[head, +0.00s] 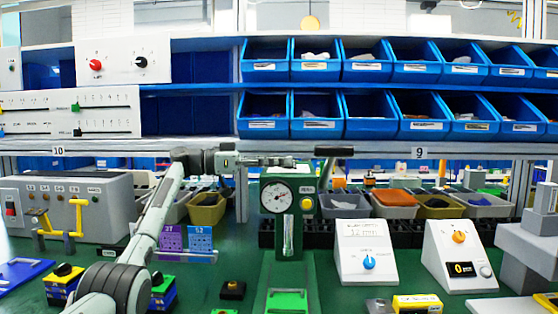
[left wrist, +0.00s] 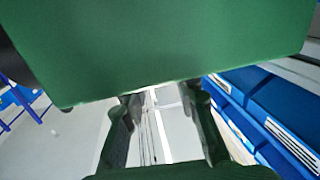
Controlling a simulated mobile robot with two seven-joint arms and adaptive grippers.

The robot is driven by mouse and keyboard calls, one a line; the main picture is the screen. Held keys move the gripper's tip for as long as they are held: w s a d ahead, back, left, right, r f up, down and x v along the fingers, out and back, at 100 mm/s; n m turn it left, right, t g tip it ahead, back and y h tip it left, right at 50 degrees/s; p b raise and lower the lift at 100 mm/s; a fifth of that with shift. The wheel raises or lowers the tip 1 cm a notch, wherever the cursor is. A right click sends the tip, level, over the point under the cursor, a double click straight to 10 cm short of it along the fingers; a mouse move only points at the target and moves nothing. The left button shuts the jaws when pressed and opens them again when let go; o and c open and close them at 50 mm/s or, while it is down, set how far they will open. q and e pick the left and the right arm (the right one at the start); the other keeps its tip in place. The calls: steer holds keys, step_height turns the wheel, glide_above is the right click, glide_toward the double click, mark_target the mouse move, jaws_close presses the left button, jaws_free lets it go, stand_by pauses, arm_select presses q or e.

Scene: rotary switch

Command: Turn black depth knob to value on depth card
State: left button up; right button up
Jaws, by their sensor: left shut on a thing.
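A green stand (head: 288,240) with a round dial gauge (head: 276,197) stands at the middle of the bench. My left gripper (head: 285,160) reaches in from the left at the stand's top. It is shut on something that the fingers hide. The left wrist view shows the gripper fingers (left wrist: 165,110) close below a large green face (left wrist: 160,45). I cannot make out the black depth knob there. A white card that seems to read "12 mm" (head: 364,231) is on a white console (head: 352,260) with a blue knob (head: 369,262). My right gripper is not in view.
A second white console (head: 440,262) with an orange knob stands at the right. A purple card (head: 172,238) and a blue card (head: 200,238) stand left of the stand. Blue bins (head: 313,60) fill shelves above. A panel (head: 122,60) carries red and black knobs.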

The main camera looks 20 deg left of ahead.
arm_select(q)
steer(key=shift+d+f, duration=0.1)
steer(key=o, duration=1.1)
steer(key=shift+o, duration=0.2)
steer(key=v, duration=1.2)
